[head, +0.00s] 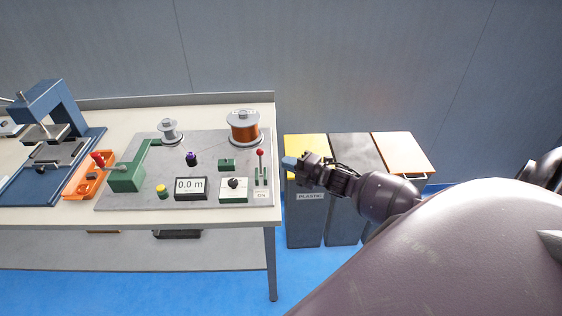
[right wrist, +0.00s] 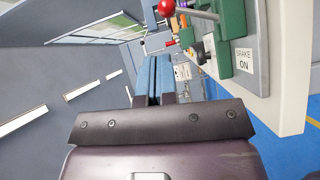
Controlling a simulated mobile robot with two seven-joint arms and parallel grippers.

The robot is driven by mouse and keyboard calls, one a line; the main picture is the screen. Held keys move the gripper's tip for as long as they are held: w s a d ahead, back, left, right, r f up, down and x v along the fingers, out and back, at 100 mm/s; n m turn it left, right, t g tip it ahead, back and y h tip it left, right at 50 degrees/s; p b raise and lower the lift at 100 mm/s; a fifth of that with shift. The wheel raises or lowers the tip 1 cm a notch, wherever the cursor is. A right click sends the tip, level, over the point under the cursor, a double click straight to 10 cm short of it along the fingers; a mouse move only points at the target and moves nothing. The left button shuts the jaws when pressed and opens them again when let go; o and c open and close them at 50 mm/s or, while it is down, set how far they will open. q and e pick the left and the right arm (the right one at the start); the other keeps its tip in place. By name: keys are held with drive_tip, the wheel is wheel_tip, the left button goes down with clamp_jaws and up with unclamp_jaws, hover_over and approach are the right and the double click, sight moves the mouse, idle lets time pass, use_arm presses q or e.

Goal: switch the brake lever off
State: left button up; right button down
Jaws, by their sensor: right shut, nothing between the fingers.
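The brake lever (head: 261,160) has a red ball knob and stands upright in a green bracket at the right end of the winder's grey plate. A label reading "ON" (head: 262,195) is in front of it. In the right wrist view the red knob (right wrist: 166,8) is at the top, and the label (right wrist: 244,60) reads "BRAKE ON". My right gripper (head: 290,163) is to the right of the lever, apart from it, beyond the table's right edge. Its blue fingers (right wrist: 153,80) are shut and empty. My left gripper is not in view.
On the plate stand a copper wire spool (head: 244,130), a smaller spool (head: 169,132), a display (head: 190,187) reading 0.0 m and a black knob (head: 234,183). Bins (head: 306,220) stand right of the table, below my right arm. An orange tray (head: 75,187) lies left.

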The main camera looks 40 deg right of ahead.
drive_tip(key=r+v, duration=0.1)
drive_tip(key=v, duration=0.6)
drive_tip(key=shift+w, duration=0.15)
idle(0.5)
